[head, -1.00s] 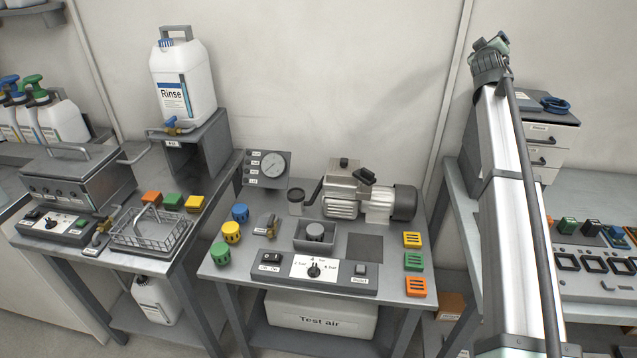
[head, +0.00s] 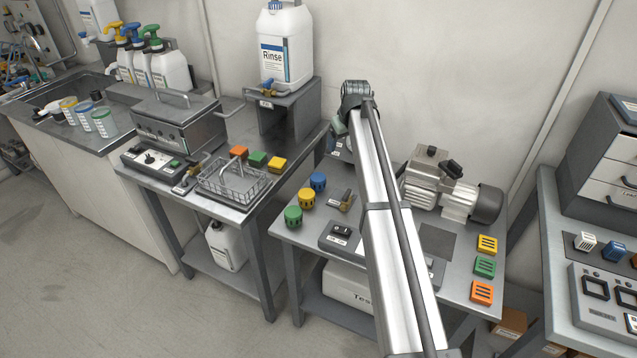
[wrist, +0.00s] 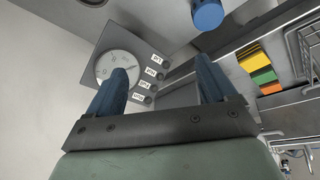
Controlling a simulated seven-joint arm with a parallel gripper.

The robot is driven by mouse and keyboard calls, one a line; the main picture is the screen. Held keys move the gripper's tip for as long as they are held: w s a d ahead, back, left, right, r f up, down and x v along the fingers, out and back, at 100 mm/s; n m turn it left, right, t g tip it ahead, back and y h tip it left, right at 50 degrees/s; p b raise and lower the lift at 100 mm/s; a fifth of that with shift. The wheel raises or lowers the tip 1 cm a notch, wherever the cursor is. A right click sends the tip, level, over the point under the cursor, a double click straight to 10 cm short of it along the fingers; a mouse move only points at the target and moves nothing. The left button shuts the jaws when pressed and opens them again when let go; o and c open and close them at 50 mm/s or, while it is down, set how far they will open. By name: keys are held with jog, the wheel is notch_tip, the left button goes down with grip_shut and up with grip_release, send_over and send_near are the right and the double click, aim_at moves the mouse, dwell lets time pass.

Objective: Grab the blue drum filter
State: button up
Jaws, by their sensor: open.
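The blue drum filter (head: 317,181) stands on the middle table in the head view, behind a yellow drum filter (head: 306,197) and a green drum filter (head: 293,216). In the wrist view the blue drum filter (wrist: 207,14) shows at the top edge, partly cut off, beyond my right-hand finger. My gripper (wrist: 162,78) is open, with nothing between its two blue fingers. In the head view only a greenish part of it shows beside the arm's end; the fingers are hidden.
A pressure gauge panel (wrist: 120,62) lies beyond the left finger. A compressor (head: 440,188) stands right of my arm. A wire basket (head: 233,184) and colored blocks are on the left table. A Rinse jug (head: 284,48) stands on a raised stand. My arm hides the table's middle.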

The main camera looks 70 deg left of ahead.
jog(key=g+h, duration=0.1)
send_over(318, 177)
jog(key=d, duration=0.3)
notch_tip(318, 177, down, 2)
jog(key=shift+n, duration=0.4)
jog(key=x, duration=0.8)
jog(key=shift+f, duration=0.3)
jog(key=shift+d+x, duration=0.15)
jog(key=shift+x, duration=1.25)
jog(key=shift+d+x, duration=0.15)
jog(key=shift+x, duration=1.2)
jog(key=shift+w, duration=0.1)
jog(key=c, duration=1.1)
